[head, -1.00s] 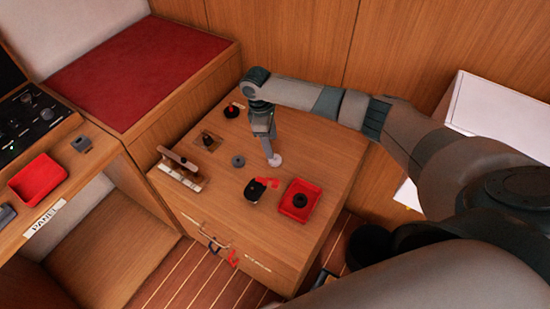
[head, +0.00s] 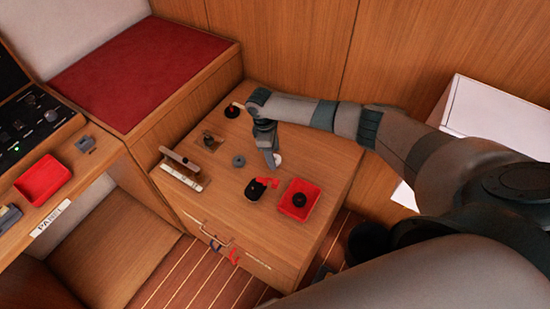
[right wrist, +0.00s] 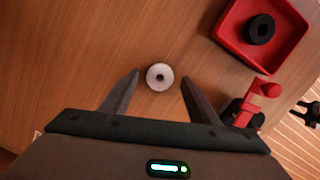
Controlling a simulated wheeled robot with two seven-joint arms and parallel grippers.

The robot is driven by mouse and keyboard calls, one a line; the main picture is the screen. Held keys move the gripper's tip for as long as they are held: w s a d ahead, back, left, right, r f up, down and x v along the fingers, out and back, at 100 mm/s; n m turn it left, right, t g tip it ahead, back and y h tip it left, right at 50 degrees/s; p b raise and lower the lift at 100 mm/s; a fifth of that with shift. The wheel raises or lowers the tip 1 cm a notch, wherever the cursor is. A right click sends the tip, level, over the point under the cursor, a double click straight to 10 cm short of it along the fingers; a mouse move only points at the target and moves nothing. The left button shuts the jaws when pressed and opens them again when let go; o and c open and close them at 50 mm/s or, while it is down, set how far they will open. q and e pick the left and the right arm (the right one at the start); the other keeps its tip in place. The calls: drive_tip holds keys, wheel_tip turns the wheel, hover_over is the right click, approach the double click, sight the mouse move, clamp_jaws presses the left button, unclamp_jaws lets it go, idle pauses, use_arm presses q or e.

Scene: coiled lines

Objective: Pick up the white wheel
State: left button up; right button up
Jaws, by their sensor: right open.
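The white wheel (right wrist: 160,77) lies flat on the wooden cabinet top, a small disc with a dark centre hole. In the head view the white wheel (head: 277,160) is partly hidden behind my right gripper (head: 272,164). In the right wrist view my right gripper (right wrist: 158,78) is open, with one finger on each side of the wheel and gaps on both sides. Its fingertips reach about level with the wheel. I cannot tell how high they are above the wood. My left gripper is not in view.
A red tray (head: 312,190) holding a black ring (head: 299,199) stands to the right. A black and red fitting (head: 256,188) is close by. A grey wheel (head: 238,160) lies to the left. A silver-handled rail (head: 181,160) is further left.

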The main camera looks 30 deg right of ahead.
drive_tip(key=shift+d+f, duration=0.1)
drive_tip(key=shift+f, duration=0.45)
drive_tip(key=c, duration=1.1)
drive_tip(key=shift+r, duration=0.1)
